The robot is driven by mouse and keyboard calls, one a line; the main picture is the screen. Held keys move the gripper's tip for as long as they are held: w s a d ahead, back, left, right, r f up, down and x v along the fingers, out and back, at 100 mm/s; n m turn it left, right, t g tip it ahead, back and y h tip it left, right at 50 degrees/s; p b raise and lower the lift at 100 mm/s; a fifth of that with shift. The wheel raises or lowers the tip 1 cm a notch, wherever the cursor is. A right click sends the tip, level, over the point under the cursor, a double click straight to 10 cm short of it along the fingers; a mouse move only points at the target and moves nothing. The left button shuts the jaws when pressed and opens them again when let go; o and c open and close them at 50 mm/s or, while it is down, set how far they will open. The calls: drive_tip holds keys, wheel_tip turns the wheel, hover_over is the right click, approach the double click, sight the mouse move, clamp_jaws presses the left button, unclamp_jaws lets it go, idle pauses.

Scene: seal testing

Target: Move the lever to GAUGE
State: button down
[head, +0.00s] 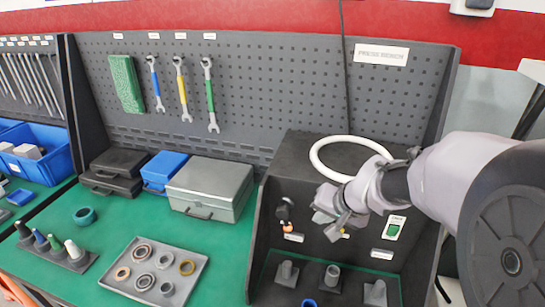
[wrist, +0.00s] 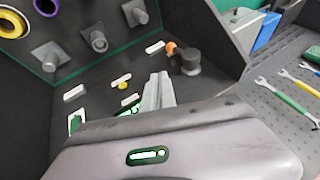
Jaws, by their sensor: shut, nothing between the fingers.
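The lever (head: 286,212) is a small dark handle with an orange tip on the dark panel of the bench unit. In the head view its orange end points down, towards a white label (head: 293,237) whose text is too small to read. In the wrist view the lever (wrist: 187,59) stands just beyond the fingertips, its orange tip towards the left. My gripper (head: 328,214) is shut and empty in front of the panel, right of the lever and apart from it. Its closed fingers also show in the wrist view (wrist: 158,90).
A green switch (head: 394,229) and a label (head: 382,254) are right of my gripper. Grey fittings (head: 287,273) stand on the green surface below the panel. A white ring (head: 348,142) lies on top of the unit. A grey case (head: 212,187) stands to the left.

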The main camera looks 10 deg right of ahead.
drive_tip(key=b, duration=0.3)
approach(289, 225)
wheel_tip(289, 225, down, 4)
drive_tip(key=d, duration=0.3)
drive_tip(key=w+a, duration=0.1)
drive_tip(key=w+a+f, duration=0.1)
drive_tip(key=w+a, duration=0.1)
drive_tip(key=shift+w+a, duration=0.15)
drive_tip(key=shift+w, duration=0.05)
drive_tip(key=shift+w+a+f+b, duration=0.3)
drive_tip(key=shift+a+f+b, duration=0.2)
drive_tip(key=shift+f+b, duration=0.15)
drive_tip(key=shift+r, duration=0.15)
